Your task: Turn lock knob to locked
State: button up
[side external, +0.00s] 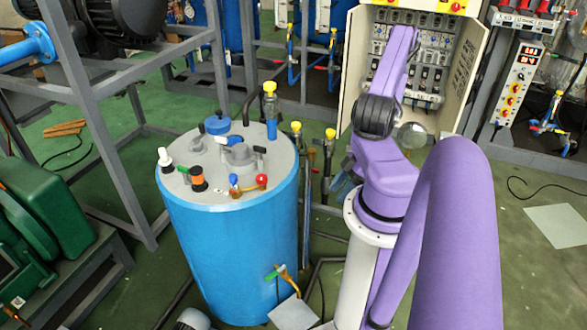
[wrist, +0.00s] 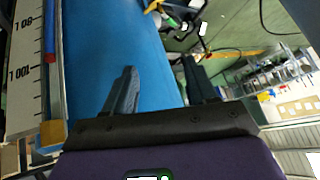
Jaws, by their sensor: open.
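A blue cylindrical tank (side external: 225,250) with a grey lid stands left of my arm. Its lid carries an orange-and-black knob (side external: 198,179), a white-topped knob (side external: 164,158), a red ball knob (side external: 261,179), a blue knob (side external: 233,179) and a grey raised fitting (side external: 239,157). I cannot tell which is the lock knob. My gripper (side external: 345,178) is right of the tank, apart from the lid knobs. In the wrist view my gripper (wrist: 160,82) is open, with nothing between its fingers; the blue tank wall (wrist: 85,65) lies beyond. No lid knob is clearly visible there.
Yellow-topped valves (side external: 269,88) rise behind the lid. A green-handled tap (side external: 272,274) projects from the tank's lower front. An open electrical cabinet (side external: 410,60) stands behind my arm, and a grey frame (side external: 95,120) left of the tank. A graduated scale (wrist: 25,65) shows in the wrist view.

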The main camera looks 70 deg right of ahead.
jog(key=w+d+r+n+g+h, duration=0.2)
jog(key=w+d+g+h, duration=0.15)
jog(key=w+d, duration=0.2)
jog(key=w+r+h, duration=0.1)
jog(key=w+r, duration=0.1)
jog(key=w, duration=0.1)
jog(key=w+a+r+h, duration=0.1)
jog(key=w+r, duration=0.2)
jog(key=w, duration=0.1)
jog(key=w+a+r+n+g+h, duration=0.1)
jog(key=w+r+h, duration=0.1)
jog(key=w+r, duration=0.1)
jog(key=shift+w+a+r, duration=0.2)
jog(key=shift+w+r, duration=0.05)
jog(key=shift+w, duration=0.2)
jog(key=a+r+t, duration=0.1)
jog(key=a+r, duration=0.3)
jog(key=a, duration=0.3)
jog(key=w+a+r+n, duration=0.1)
jog(key=a+r, duration=0.3)
jog(key=a, duration=0.3)
jog(key=a+r+t, duration=0.1)
jog(key=a+r, duration=0.3)
jog(key=a, duration=0.3)
jog(key=s+a+r+n+g+y, duration=0.2)
jog(key=s+a+r, duration=0.3)
jog(key=s+a, duration=0.5)
jog(key=shift+s, duration=1.65)
